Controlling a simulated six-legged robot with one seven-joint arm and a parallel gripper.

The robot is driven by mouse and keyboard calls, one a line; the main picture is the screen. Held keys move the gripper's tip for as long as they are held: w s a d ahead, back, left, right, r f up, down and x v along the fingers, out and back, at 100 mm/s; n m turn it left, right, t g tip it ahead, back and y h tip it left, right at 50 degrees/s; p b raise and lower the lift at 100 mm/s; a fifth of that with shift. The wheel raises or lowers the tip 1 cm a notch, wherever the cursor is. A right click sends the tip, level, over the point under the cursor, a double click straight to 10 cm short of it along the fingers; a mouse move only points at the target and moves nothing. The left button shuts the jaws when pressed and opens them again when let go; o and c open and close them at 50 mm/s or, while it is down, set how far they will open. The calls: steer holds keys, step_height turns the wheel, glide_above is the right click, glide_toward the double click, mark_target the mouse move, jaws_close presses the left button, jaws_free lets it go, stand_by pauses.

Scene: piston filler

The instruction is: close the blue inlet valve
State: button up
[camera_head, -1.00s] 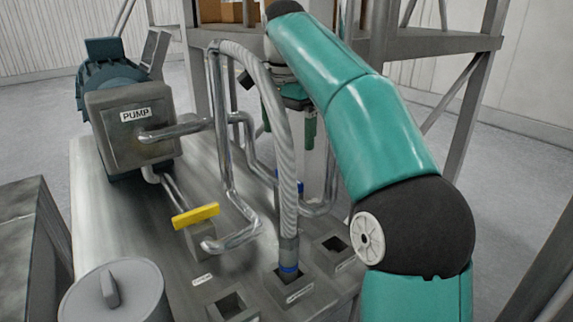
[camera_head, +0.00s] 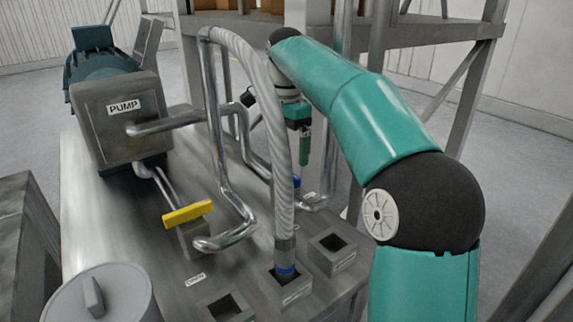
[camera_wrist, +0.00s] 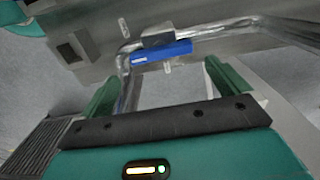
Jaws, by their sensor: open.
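The blue valve handle (camera_wrist: 162,52) is a flat bar beside a grey valve block (camera_wrist: 158,38) on a metal pipe. In the wrist view it lies roughly along the pipe run, beyond and between my fingertips, apart from them. In the head view only a small bit of the blue handle (camera_head: 296,181) shows beside the grey hose, which hides part of it. My gripper (camera_wrist: 163,85) is open and empty, its two green fingers spread apart. In the head view my gripper (camera_head: 304,150) hangs above the blue handle, partly hidden by the hose.
A yellow-handled valve (camera_head: 188,212) sits nearer, left of the hose. The ribbed hose (camera_head: 276,130) arches up from a square socket, close to my gripper. The pump (camera_head: 122,115) stands at the left. Bent pipes (camera_head: 215,130) rise between. A steel frame (camera_head: 425,40) stands behind.

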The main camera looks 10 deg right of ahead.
mark_target(284, 169)
step_height(284, 169, down, 6)
steer(key=shift+w+r, duration=0.1)
steer(key=c, duration=0.7)
steer(key=shift+n, duration=0.3)
steer(key=n, duration=0.8)
steer(key=shift+w+a+n, duration=0.1)
steer(key=shift+a+n, duration=0.05)
steer(key=shift+n, duration=0.25)
steer(key=n, duration=0.4)
steer(key=shift+a+n, duration=0.15)
steer(key=shift+n, duration=2.05)
